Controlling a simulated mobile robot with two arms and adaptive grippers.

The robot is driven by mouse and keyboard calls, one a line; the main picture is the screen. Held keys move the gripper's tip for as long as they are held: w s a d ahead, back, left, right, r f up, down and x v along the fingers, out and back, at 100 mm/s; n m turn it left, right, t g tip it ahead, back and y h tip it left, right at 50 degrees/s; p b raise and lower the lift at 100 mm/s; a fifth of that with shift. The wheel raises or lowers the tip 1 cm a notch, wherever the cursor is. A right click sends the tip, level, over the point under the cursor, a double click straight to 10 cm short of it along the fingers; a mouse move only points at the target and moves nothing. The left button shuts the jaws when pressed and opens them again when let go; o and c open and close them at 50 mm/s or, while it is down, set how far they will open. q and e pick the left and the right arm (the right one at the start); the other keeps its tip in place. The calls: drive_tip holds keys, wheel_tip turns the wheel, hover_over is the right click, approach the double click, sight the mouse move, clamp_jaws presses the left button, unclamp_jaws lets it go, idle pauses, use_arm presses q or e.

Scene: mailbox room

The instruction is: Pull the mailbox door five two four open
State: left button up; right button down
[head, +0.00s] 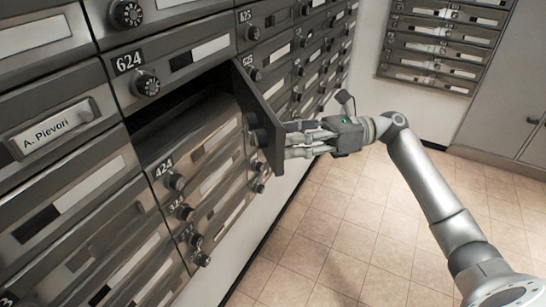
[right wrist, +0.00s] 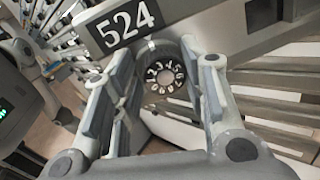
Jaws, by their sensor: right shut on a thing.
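The mailbox door 524 (head: 260,118) stands swung out from the wall, between the boxes marked 624 and 424, and its dark compartment (head: 185,100) shows open behind it. In the right wrist view the 524 plate (right wrist: 125,24) and the numbered dial (right wrist: 165,77) on the door face are seen close up. My right gripper (head: 287,141) is at the outer face of this door, with its fingers on either side of the dial, shut on it. The dial is largely hidden in the head view. My left gripper is not in view.
Mailbox 624 (head: 165,65) is above the opening and mailbox 424 (head: 205,165) below it, both closed. Other knobs stick out along the wall. Another mailbox bank (head: 440,42) is at the back right. The tiled floor (head: 345,235) is clear.

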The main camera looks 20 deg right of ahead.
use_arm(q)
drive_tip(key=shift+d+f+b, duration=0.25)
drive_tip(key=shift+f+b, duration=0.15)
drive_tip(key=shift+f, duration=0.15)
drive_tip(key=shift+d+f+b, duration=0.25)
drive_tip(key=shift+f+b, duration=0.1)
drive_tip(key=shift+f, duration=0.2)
use_arm(e)
drive_tip(key=d, duration=0.3)
drive_tip(key=shift+w+d+r+t, duration=0.1)
drive_tip(key=shift+w+r+t, duration=0.05)
drive_tip(key=shift+w+t, duration=0.2)
drive_tip(key=c, duration=1.3)
unclamp_jaws()
drive_tip(key=o, duration=0.5)
drive_tip(key=shift+w, duration=0.25)
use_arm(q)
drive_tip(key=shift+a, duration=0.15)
use_arm(e)
drive_tip(key=v, duration=1.1)
drive_tip(key=shift+d, duration=0.4)
